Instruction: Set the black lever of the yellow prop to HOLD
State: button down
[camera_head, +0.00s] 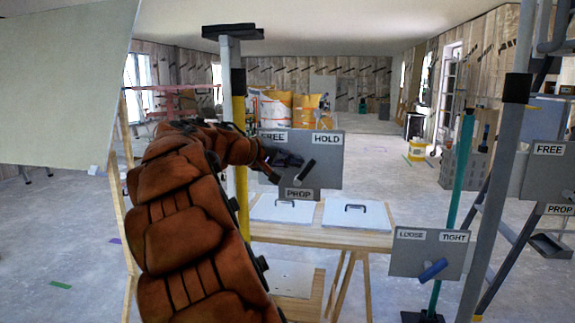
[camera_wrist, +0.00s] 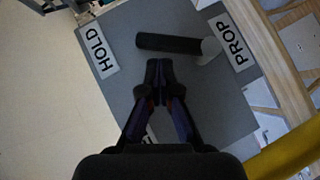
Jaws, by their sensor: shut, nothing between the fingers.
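The yellow prop (camera_head: 240,168) stands upright, partly behind my arm. Its grey plate (camera_head: 330,172) carries labels FREE at upper left, HOLD (camera_head: 327,138) at upper right and PROP below. The black lever (camera_head: 306,171) leans up and right from its pivot, pointing toward HOLD. In the wrist view the lever (camera_wrist: 168,44) also points toward the HOLD label (camera_wrist: 97,50). My gripper (camera_wrist: 159,65) is shut and empty, in front of the plate with its tips close beside the lever on the FREE side. I cannot tell whether they touch it. FREE is mostly hidden in the wrist view.
A LOOSE/TIGHT plate (camera_head: 427,254) with a blue lever is at lower right. Another FREE/PROP plate (camera_head: 549,178) is at the right edge, beyond a grey post (camera_head: 495,175). A wooden bench (camera_head: 320,236) with two white lidded panels stands below the prop plate.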

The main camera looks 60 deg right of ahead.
jog(key=shift+s+d+m+t+y+b, duration=0.2)
jog(key=shift+s+m+t+y+b, duration=0.1)
jog(key=shift+s+m+t+y, duration=0.3)
dwell(0.4)
jog(key=w+d+r+p+v, duration=0.1)
jog(key=w+v, duration=0.1)
jog(key=v, duration=1.1)
jog(key=shift+w, duration=0.2)
dwell(0.5)
